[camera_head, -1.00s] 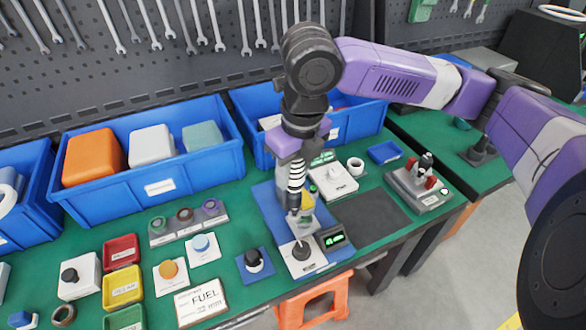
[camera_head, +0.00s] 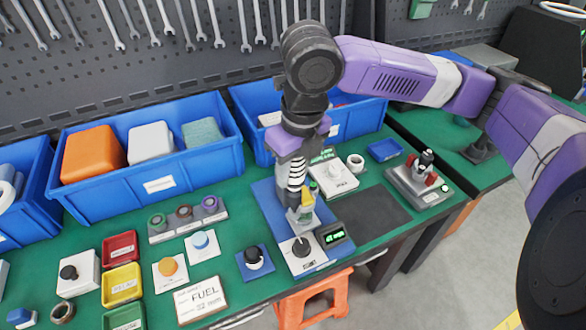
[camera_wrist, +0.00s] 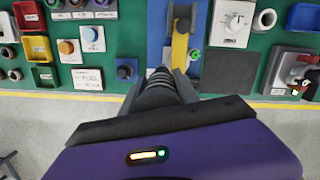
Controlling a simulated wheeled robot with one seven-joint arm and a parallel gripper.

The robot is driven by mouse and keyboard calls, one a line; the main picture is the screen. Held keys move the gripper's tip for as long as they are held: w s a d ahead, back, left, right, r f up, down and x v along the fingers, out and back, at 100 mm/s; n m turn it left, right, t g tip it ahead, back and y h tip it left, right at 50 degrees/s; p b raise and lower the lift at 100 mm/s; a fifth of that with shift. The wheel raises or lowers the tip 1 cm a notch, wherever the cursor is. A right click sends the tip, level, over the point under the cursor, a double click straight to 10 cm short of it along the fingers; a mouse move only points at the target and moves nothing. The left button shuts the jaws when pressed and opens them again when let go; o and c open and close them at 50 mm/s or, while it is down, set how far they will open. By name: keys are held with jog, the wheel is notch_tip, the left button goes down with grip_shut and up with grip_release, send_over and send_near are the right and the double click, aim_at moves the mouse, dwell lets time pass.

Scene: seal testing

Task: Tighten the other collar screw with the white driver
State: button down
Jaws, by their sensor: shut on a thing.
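The gripper and arm hide most of the driver. Below its tip is a white plate with a dark round knob (camera_head: 301,247). A yellow piece (camera_wrist: 180,55) shows between the fingers in the wrist view, over the blue board. The collar and its screws are too small and covered to tell apart, and I cannot tell whether the tip touches a screw.
A small display with green digits (camera_head: 333,237) stands just right of the knob. A white device (camera_head: 335,178) lies behind it. Blue bins (camera_head: 150,187) line the back. A dark mat (camera_head: 375,215) at the right is bare. An orange stool (camera_head: 318,297) stands below the front edge.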

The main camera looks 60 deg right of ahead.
jog(key=shift+f+b, duration=1.45)
jog(key=shift+f, duration=0.1)
dwell(4.3)
jog(key=shift+r, duration=0.1)
jog(key=shift+r+p, duration=1.95)
jog(key=shift+r, duration=0.5)
